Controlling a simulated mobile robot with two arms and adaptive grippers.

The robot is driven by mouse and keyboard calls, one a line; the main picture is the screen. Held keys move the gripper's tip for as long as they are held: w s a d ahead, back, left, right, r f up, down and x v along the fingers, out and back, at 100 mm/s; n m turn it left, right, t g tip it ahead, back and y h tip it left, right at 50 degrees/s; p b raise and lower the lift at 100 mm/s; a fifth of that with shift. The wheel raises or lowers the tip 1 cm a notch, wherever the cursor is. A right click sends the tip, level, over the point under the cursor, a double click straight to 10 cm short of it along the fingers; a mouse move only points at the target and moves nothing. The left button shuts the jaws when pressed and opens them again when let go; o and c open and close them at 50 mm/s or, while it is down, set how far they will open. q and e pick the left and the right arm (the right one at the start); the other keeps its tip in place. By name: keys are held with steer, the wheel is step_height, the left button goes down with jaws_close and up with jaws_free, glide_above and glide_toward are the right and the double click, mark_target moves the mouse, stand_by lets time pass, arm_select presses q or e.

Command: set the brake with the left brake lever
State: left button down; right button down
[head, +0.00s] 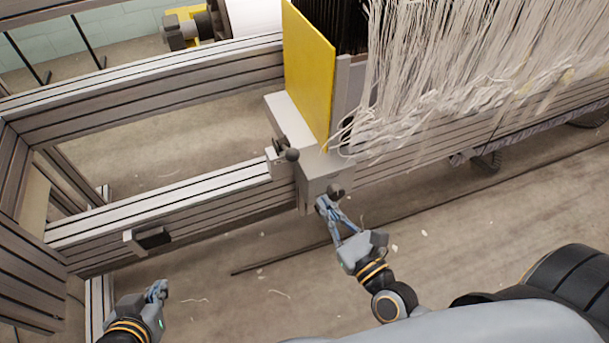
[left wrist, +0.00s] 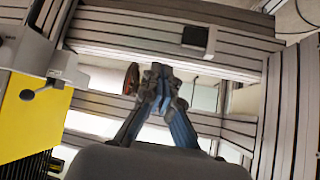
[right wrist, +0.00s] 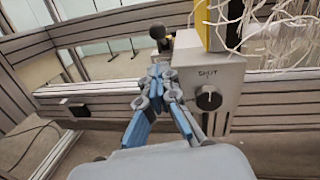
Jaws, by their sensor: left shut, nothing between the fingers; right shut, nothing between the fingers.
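A lever with a black ball knob, which looks like the brake lever (head: 292,155), sits on a bracket at the metal box below the yellow panel. Its ball also shows in the left wrist view (left wrist: 27,95) at the left, and in the right wrist view (right wrist: 157,32) just beyond the fingers. My left gripper (head: 157,289) is shut and empty at the lower left, well away from the lever. My right gripper (head: 321,204) is shut and empty beside a black dial (head: 336,190) on the box front. I cannot tell whether it touches the dial.
The yellow panel (head: 310,75) stands above the box. White threads (head: 440,70) hang to its right. Grey frame beams (head: 170,200) run left, carrying a small black block (head: 153,238). Floor in front is mostly clear.

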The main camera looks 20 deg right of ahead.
steer(key=w, duration=0.3)
steer(key=w+a, duration=0.1)
steer(key=w, duration=0.5)
steer(key=shift+a+r, duration=0.25)
steer(key=shift+w, duration=0.45)
arm_select(q)
steer(key=shift+w+d+r+t, duration=0.25)
steer(key=shift+w+r+t, duration=0.3)
steer(key=shift+w, duration=0.2)
steer(key=shift+r, duration=0.1)
arm_select(e)
steer(key=shift+r, duration=0.1)
